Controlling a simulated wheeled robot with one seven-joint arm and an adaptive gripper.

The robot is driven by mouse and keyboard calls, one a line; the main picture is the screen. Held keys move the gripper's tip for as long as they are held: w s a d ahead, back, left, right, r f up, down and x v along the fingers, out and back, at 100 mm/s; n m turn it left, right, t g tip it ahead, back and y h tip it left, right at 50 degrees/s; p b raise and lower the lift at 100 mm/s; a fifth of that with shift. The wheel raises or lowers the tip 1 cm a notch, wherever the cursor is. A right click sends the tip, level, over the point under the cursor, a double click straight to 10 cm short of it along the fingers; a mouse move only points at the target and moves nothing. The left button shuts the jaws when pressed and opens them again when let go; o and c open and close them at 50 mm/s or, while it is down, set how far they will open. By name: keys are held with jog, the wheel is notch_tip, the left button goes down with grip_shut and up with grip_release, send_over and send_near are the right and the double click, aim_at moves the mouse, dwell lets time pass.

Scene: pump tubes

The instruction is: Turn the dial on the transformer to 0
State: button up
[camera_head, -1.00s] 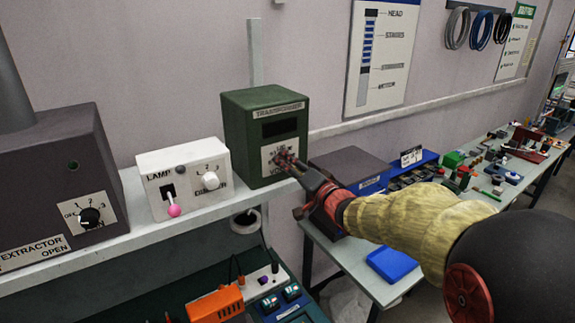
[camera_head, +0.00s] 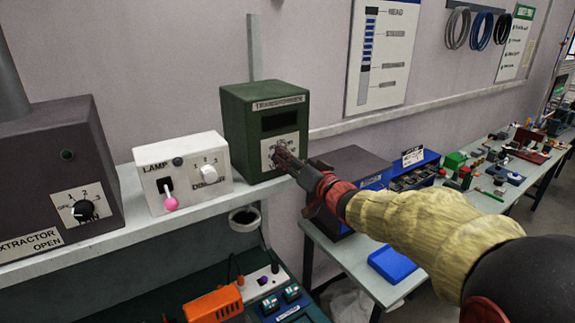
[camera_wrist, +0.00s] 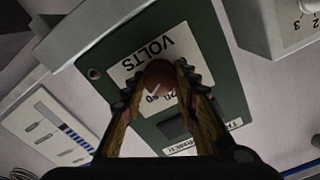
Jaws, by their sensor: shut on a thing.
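The green transformer (camera_head: 243,147) stands on the shelf, with a dark display window above a white dial plate marked VOLTS; it also shows upside down in the wrist view (camera_wrist: 205,62). My gripper (camera_head: 280,155) reaches its front from the right. In the wrist view my gripper's fingertips (camera_wrist: 160,75) are shut on the round reddish-brown dial (camera_wrist: 158,73), one on each side. A light pointer line shows on the dial. Part of a number shows on the plate beside it; the other markings are hidden by the fingers.
The white lamp dimmer box (camera_head: 183,172) stands left of the transformer, and the dark extractor box (camera_head: 60,170) is farther left. A purple-grey box (camera_head: 350,165) and a workbench with tools lie below right. A wall chart (camera_head: 383,55) hangs above.

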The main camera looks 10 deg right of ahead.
jog(key=shift+f+n+b, duration=0.2)
jog(key=shift+n+b, duration=9.35)
jog(key=shift+n, duration=5.65)
jog(key=o, duration=1.2)
jog(key=shift+r, duration=0.1)
jog(key=shift+c, duration=0.2)
